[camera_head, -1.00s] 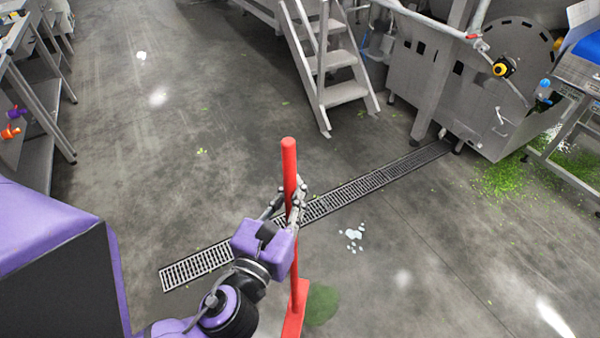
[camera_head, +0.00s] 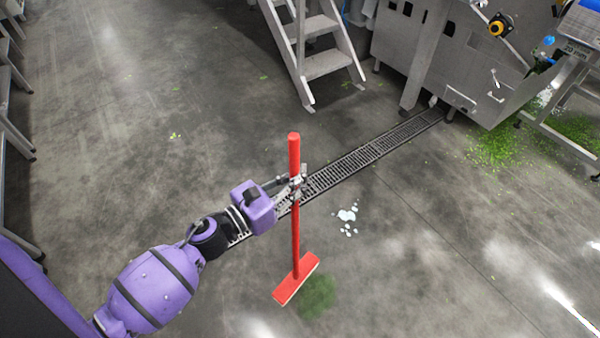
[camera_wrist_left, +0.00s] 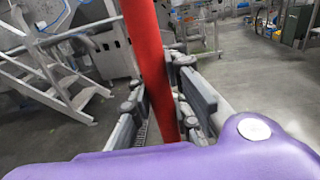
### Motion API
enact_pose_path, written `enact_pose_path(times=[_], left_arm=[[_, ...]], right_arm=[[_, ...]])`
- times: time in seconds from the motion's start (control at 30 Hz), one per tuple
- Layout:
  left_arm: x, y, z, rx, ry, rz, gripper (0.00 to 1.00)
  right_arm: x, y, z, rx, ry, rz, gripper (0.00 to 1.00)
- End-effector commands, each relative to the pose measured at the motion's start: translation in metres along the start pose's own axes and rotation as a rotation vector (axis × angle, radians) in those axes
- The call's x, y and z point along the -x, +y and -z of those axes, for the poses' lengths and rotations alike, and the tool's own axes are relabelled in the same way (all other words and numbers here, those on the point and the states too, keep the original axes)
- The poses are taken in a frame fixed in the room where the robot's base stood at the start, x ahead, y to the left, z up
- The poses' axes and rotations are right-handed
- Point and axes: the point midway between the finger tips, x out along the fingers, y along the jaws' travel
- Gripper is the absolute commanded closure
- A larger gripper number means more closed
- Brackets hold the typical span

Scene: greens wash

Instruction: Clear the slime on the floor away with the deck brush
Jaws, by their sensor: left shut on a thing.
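The red deck brush (camera_head: 295,225) stands nearly upright in the head view, its wide red head (camera_head: 296,279) low at the floor. My left gripper (camera_head: 297,186) is shut on its handle, on the upper half. In the left wrist view the handle (camera_wrist_left: 150,60) runs between the fingers (camera_wrist_left: 158,105). A dark green slime patch (camera_head: 317,297) lies on the floor right beside the brush head, on its right side. The head partly borders or covers the patch's left edge; I cannot tell whether the bristles touch the floor. My right gripper is not in view.
A drain grate (camera_head: 370,152) runs diagonally across the floor behind the brush. White foam spots (camera_head: 346,215) lie right of the handle. Metal steps (camera_head: 318,55) and a large machine (camera_head: 455,60) stand at the back. Green scraps (camera_head: 495,145) litter the right. Open floor lies left.

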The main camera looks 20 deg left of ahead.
Motion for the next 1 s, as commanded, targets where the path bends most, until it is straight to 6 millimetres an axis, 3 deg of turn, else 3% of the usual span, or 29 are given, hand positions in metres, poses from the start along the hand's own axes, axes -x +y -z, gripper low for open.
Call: enact_pose_path(times=[0.03,0.1,0.33,0.77,1.0], left_arm=[[-0.007,0.009,0.015,-0.002,0.003,0.036,1.00],[-0.014,0.019,0.022,-0.002,0.002,0.079,1.00],[-0.026,0.038,0.028,-0.002,-0.001,0.157,1.00],[-0.028,0.039,0.026,0.000,-0.005,0.153,1.00],[-0.029,0.038,0.044,0.002,-0.004,0.132,1.00]], right_arm=[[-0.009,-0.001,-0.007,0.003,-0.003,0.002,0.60],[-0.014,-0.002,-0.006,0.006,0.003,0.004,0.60],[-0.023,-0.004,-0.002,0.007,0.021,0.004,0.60],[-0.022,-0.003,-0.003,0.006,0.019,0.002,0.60],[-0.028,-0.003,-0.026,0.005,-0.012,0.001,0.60]])
